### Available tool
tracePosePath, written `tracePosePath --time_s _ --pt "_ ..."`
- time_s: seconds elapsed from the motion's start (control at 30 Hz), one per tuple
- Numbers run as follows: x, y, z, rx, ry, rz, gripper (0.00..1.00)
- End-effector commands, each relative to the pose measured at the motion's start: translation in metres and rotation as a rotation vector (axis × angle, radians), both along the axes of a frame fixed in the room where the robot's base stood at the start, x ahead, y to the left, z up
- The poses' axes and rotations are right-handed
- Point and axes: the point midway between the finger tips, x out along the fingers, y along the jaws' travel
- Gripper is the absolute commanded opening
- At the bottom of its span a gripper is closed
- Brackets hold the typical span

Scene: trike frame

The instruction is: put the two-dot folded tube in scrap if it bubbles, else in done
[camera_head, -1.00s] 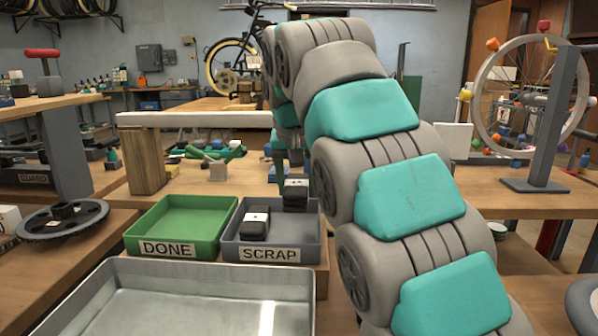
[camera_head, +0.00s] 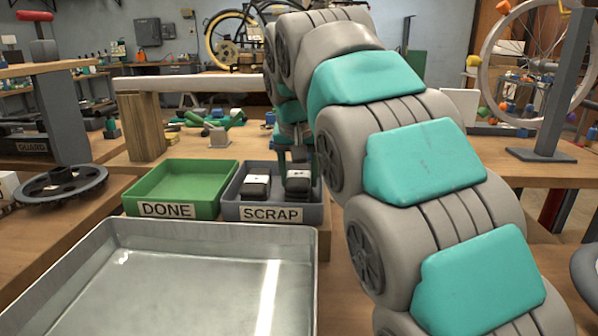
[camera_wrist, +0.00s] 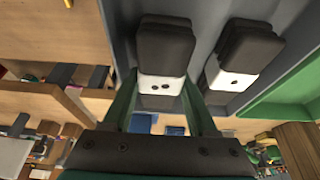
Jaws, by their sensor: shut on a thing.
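The two-dot folded tube (camera_wrist: 160,62), dark with a white band bearing two black dots, sits between the green fingers of my gripper (camera_wrist: 158,95) in the wrist view. My gripper is shut on it. In the head view this tube (camera_head: 299,183) is down inside the grey SCRAP tray (camera_head: 271,214), at its right. A second dark folded tube (camera_head: 255,187) lies beside it to the left. In the wrist view that second tube (camera_wrist: 243,58) shows one dot. The green DONE tray (camera_head: 166,210) is empty. I cannot tell whether the held tube touches the tray floor.
A large empty metal basin (camera_head: 180,285) stands in front of both trays. A wooden post (camera_head: 141,127) stands behind DONE, and a black chainring (camera_head: 62,186) lies at the left. A wheel on a stand (camera_head: 545,120) is at the right.

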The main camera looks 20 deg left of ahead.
Motion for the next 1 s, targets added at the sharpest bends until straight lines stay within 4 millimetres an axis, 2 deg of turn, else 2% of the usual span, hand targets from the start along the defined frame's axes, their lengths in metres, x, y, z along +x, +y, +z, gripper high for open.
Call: tracePosePath --time_s 1.0 --pt "0.0 0.0 -0.011 0.0 -0.002 0.0 0.0"
